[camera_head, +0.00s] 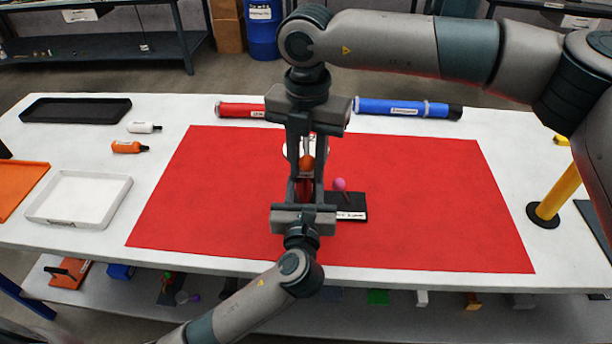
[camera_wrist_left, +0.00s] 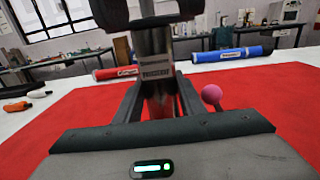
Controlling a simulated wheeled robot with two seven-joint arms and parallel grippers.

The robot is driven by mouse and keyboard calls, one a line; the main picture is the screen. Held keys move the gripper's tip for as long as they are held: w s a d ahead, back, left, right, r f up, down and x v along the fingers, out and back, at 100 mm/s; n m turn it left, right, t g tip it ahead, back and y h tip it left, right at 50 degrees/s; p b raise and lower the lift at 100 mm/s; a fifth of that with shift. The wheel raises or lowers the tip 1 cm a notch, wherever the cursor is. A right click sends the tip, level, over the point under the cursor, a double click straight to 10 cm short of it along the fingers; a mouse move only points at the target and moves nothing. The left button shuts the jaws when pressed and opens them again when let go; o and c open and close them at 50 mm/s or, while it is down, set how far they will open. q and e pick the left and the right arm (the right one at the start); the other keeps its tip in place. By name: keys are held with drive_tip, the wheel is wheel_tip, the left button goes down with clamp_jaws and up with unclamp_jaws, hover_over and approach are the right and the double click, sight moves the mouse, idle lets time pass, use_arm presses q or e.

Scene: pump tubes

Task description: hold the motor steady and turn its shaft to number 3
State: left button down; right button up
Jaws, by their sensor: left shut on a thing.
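The motor (camera_wrist_left: 158,75) shows in the left wrist view as an upright metallic grey body with a printed label. My left gripper (camera_head: 306,184) is shut on the motor from the near side. In the head view the motor is largely hidden between my two grippers; a white part and an orange knob (camera_head: 307,163) show there. My right gripper (camera_head: 306,143) reaches in from the far side, its fingers around the motor's upper part. Whether it touches the shaft cannot be told. The number the shaft points to is not readable.
A pink ball (camera_head: 339,184) on a stick stands by a black labelled base (camera_head: 352,207), just right of my grippers. Red (camera_head: 233,110) and blue (camera_head: 400,108) tubes lie behind the red mat (camera_head: 430,200). A white tray (camera_head: 80,195) and two bottles are left.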

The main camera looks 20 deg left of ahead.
drive_tip(key=o, duration=0.5)
drive_tip(key=shift+r, duration=0.1)
drive_tip(key=shift+r, duration=3.45)
drive_tip(key=shift+c, duration=0.9)
drive_tip(key=n, duration=0.2)
drive_tip(key=r+n, duration=0.1)
drive_tip(key=n, duration=0.1)
drive_tip(key=shift+r, duration=0.3)
drive_tip(key=r+n, duration=0.1)
drive_tip(key=n, duration=0.2)
drive_tip(key=shift+r+n, duration=0.2)
drive_tip(key=shift+n, duration=0.1)
drive_tip(key=shift+f, duration=0.15)
